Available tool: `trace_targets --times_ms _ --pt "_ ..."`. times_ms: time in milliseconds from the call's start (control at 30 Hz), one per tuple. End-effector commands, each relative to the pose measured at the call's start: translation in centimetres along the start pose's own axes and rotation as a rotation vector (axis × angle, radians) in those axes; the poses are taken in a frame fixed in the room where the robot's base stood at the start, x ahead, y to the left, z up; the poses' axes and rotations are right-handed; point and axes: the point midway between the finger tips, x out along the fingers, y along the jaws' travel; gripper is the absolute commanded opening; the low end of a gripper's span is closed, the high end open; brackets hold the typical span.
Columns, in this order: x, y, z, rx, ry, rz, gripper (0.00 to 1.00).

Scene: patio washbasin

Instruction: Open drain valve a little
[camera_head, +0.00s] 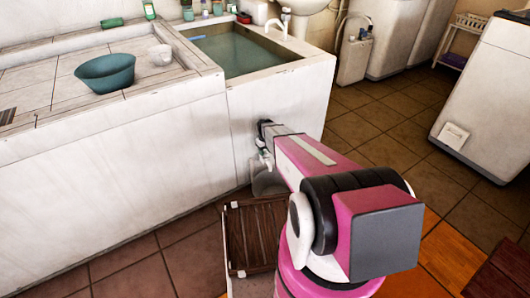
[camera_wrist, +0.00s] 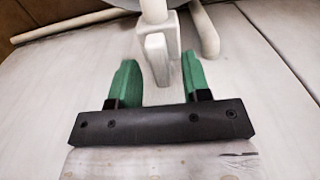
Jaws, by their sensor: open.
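The drain valve (camera_wrist: 160,38) is a pale, cream-white fitting at the top middle of the wrist view, with a short flat lever (camera_wrist: 157,62) hanging down from it. My gripper (camera_wrist: 159,65) has two green fingers spread apart. The lever lies between the fingertips, with a visible gap on each side. I cannot tell how deep the lever sits between them. In the head view my gripper (camera_head: 263,148) is low at the front wall of the water basin (camera_head: 318,62), and a small pale part of the valve (camera_head: 267,161) shows beside it. The rest is hidden by my arm.
A teal bowl (camera_head: 105,73) and a white cup (camera_head: 160,55) rest on the tiled counter (camera_head: 35,80) at left. White appliances stand at the right, with open floor before them.

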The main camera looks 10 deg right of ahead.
Motion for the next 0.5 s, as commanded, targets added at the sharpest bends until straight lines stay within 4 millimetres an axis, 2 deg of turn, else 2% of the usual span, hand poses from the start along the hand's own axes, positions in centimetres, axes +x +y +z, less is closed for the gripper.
trace_targets --times_ms 367,400,500 --pt "0.53 -0.01 0.03 0.0 0.0 0.0 0.44" --pt "0.52 -0.01 0.03 0.0 0.0 0.0 0.31" --pt "0.52 -0.01 0.03 0.0 0.0 0.0 0.0"
